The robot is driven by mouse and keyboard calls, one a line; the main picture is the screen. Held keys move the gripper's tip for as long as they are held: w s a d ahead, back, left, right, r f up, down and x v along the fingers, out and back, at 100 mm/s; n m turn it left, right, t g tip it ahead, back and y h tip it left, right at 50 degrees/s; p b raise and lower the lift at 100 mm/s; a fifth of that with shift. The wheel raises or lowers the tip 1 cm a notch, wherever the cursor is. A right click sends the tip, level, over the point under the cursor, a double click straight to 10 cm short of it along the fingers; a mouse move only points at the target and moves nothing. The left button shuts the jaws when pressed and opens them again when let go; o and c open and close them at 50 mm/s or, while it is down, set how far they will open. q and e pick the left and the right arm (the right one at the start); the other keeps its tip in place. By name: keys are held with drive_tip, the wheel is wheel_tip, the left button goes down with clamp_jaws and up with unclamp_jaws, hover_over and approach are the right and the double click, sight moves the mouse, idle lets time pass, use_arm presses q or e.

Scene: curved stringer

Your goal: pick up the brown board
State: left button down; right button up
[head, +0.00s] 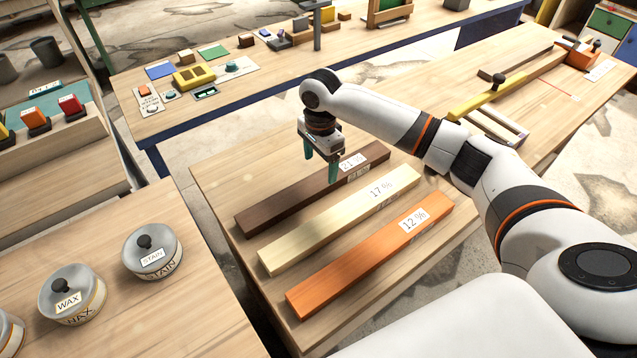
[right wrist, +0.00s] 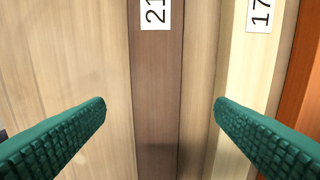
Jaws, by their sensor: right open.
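The brown board (head: 285,202) lies flat on the wooden table, the farthest of three parallel boards in the head view. Its white label is partly covered by my right gripper (head: 321,172). In the right wrist view the brown board (right wrist: 157,100) runs between the two green fingers of my right gripper (right wrist: 160,118), which is open and empty above it. The fingers stand apart from the board on both sides. My left gripper is not in view.
A cream board (head: 330,222) marked 17% and an orange board (head: 350,265) marked 12% lie beside the brown one. The right fingertip overlaps the cream board (right wrist: 245,90) in the wrist view. Bare table (head: 225,185) shows left of the boards.

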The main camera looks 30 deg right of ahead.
sight(319, 180)
drive_tip(key=shift+f, duration=0.6)
wheel_tip(319, 180, down, 5)
drive_tip(key=shift+w+r, duration=0.1)
drive_tip(key=shift+w, duration=0.05)
drive_tip(key=shift+f, duration=0.45)
drive_tip(key=shift+c, duration=1.4)
drive_tip(key=c, duration=0.9)
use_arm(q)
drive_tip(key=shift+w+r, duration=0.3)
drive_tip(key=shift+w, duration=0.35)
use_arm(e)
drive_tip(key=shift+w+r, duration=0.1)
drive_tip(key=shift+c, duration=1.4)
drive_tip(key=shift+r, duration=0.1)
